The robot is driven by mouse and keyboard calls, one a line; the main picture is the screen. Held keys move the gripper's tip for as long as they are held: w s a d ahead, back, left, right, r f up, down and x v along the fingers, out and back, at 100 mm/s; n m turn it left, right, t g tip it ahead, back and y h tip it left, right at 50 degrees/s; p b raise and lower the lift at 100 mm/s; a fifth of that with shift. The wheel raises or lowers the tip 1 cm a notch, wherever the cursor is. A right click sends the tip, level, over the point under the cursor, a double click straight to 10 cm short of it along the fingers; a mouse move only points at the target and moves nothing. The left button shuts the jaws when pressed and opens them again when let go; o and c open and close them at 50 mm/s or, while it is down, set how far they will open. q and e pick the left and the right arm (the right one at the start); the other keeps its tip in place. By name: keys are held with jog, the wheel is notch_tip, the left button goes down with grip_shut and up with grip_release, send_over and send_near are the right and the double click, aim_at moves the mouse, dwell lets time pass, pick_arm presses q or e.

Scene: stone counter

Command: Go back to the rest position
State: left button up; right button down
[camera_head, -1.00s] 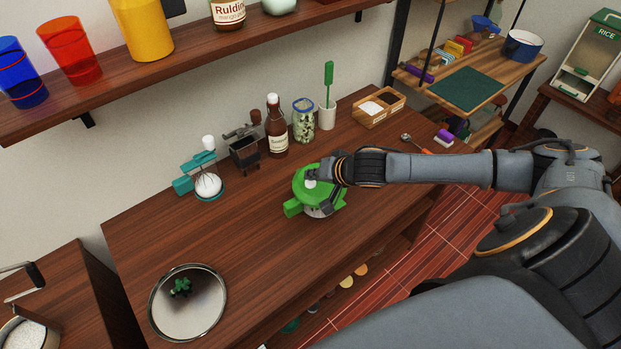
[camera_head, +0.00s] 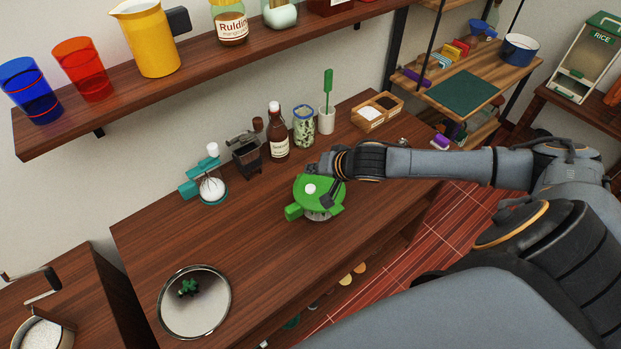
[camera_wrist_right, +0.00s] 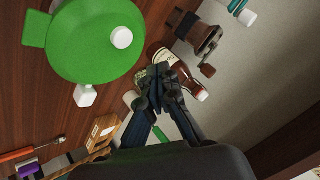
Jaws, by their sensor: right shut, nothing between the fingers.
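My right gripper (camera_head: 320,170) is shut and empty, just behind a green lidded pot (camera_head: 322,203) with a white knob on top. In the right wrist view the shut fingertips (camera_wrist_right: 160,80) are close together with nothing between them. The green lid (camera_wrist_right: 95,42) and its white knob (camera_wrist_right: 121,38) lie to their upper left, apart from the fingers. My right arm comes in from the right over the counter (camera_head: 240,250). My left gripper is not in view.
A brown bottle (camera_head: 277,135), a jar of green pieces (camera_head: 303,127), a white holder with a green-handled tool (camera_head: 326,120), a grinder (camera_head: 246,155) and a wooden box (camera_head: 377,112) stand along the back. A round tray (camera_head: 212,318) lies front left. A shelf (camera_head: 200,70) hangs above.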

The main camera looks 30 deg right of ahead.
jog(key=shift+r, duration=0.45)
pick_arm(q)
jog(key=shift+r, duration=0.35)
pick_arm(e)
jog(key=shift+f, duration=0.1)
